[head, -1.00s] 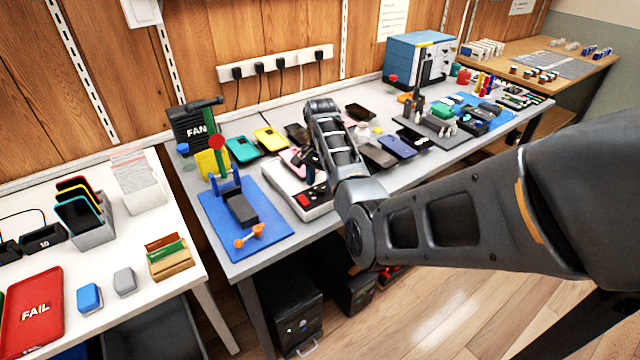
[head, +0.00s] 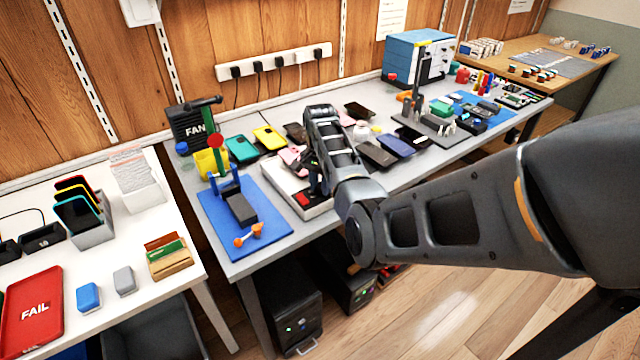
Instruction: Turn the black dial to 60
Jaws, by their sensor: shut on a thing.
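My gripper (head: 316,188) reaches down onto this box from above. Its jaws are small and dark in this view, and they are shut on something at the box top. I take this to be the black dial, which is hidden by the jaws and my arm. The dial's marks and pointer cannot be read.
Left of the box is a blue mat (head: 270,238) with a press-like fixture and an orange piece (head: 249,235). Teal (head: 241,149) and yellow (head: 269,138) phones lie behind. Several phones and a blue cabinet (head: 415,58) stand to the right.

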